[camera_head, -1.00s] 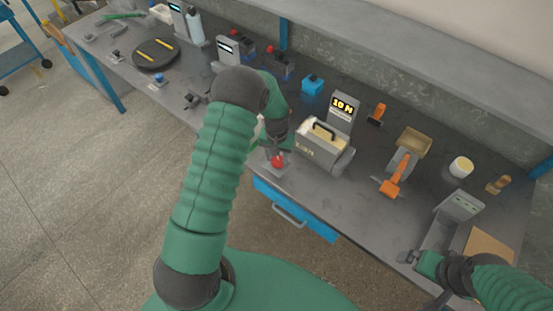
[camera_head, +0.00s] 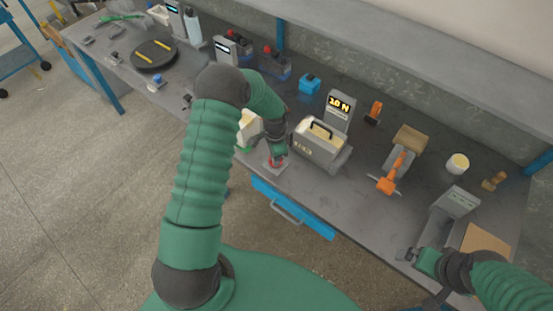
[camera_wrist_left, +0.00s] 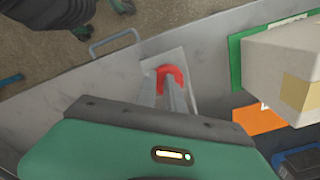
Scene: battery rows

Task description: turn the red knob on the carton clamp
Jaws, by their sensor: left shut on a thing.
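The red knob (camera_head: 275,163) sits on a small pale plate near the bench's front edge. In the left wrist view the knob (camera_wrist_left: 172,74) shows as a red arc around the fingertips. My left gripper (camera_head: 277,157) points down onto it and is shut on it. A carton (camera_head: 250,128) stands just behind, partly hidden by my left arm; it also shows in the left wrist view (camera_wrist_left: 285,70), beside a green edge. My right gripper (camera_head: 408,255) is at the lower right by the bench's front edge; its jaw opening is too small to read.
A grey case with a handle (camera_head: 318,145) stands close right of the knob, before a display (camera_head: 339,106). An orange-handled device (camera_head: 388,184) and a white cup (camera_head: 457,164) are farther right. A blue drawer (camera_head: 290,208) is below the bench edge.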

